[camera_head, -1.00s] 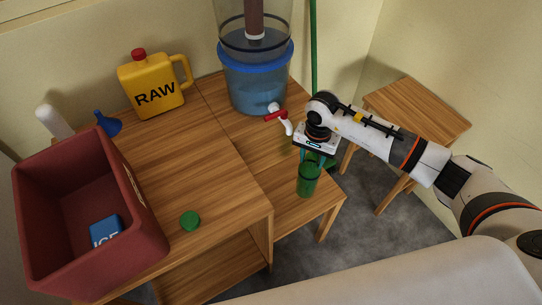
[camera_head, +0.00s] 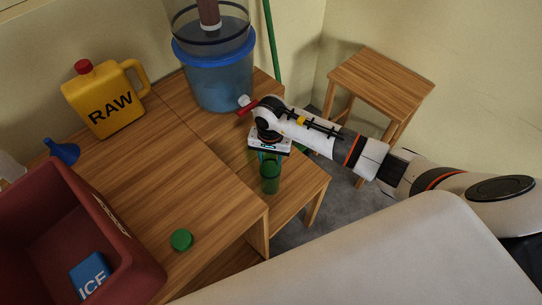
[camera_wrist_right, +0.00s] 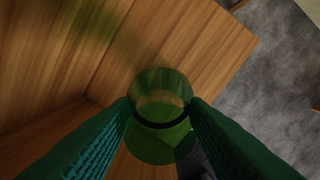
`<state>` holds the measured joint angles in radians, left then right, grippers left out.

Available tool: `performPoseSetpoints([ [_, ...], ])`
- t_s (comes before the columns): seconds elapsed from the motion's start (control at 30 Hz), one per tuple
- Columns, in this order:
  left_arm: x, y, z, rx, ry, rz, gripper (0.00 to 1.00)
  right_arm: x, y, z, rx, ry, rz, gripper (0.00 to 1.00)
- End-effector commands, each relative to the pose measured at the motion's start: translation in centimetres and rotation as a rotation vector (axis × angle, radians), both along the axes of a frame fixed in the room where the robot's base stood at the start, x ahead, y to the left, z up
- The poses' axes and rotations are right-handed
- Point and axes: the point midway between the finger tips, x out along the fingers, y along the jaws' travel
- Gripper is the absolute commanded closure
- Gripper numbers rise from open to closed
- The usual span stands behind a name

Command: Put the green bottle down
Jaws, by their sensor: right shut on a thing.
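The green bottle (camera_head: 270,181) hangs upright below my right gripper (camera_head: 269,156) in the head view, over the low wooden stand in front of the water dispenser. I cannot tell whether its base touches the wood. In the right wrist view the bottle (camera_wrist_right: 160,88), see-through with a dark ring, sits between the two fingers of my right gripper (camera_wrist_right: 160,115), which is shut on it. The green cap (camera_head: 181,240) lies apart on the larger table. My left gripper is not in view.
The dispenser (camera_head: 222,85) with its red-handled tap (camera_head: 247,106) stands close behind my right gripper. A yellow RAW jug (camera_head: 105,100), a blue funnel (camera_head: 64,152) and a dark red crate (camera_head: 125,262) holding a blue ICE pack (camera_head: 90,274) are left. A wooden stool (camera_head: 382,80) stands right.

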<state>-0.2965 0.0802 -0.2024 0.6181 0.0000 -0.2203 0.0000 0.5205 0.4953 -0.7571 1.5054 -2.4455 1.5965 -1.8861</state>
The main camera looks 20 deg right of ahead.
Motion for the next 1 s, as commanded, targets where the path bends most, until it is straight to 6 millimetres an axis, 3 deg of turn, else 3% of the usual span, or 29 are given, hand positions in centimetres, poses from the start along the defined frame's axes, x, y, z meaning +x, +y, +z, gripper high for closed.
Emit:
performPoseSetpoints([
  [0.2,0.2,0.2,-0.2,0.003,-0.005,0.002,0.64,0.0,-0.1,-0.3,-0.002,0.001,0.0,1.0],
  [0.23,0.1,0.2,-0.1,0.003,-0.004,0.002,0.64,0.0,-0.1,-0.2,-0.002,0.001,0.0,0.55],
  [0.37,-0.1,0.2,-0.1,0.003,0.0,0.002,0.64,0.0,-0.1,-0.1,-0.001,0.002,0.0,0.35],
  [0.73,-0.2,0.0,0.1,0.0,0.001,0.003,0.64,0.0,-0.1,0.4,-0.001,-0.001,0.0,0.35],
  [1.0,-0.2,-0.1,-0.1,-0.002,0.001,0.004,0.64,0.1,-0.1,5.5,-0.003,-0.005,0.003,0.35],
])
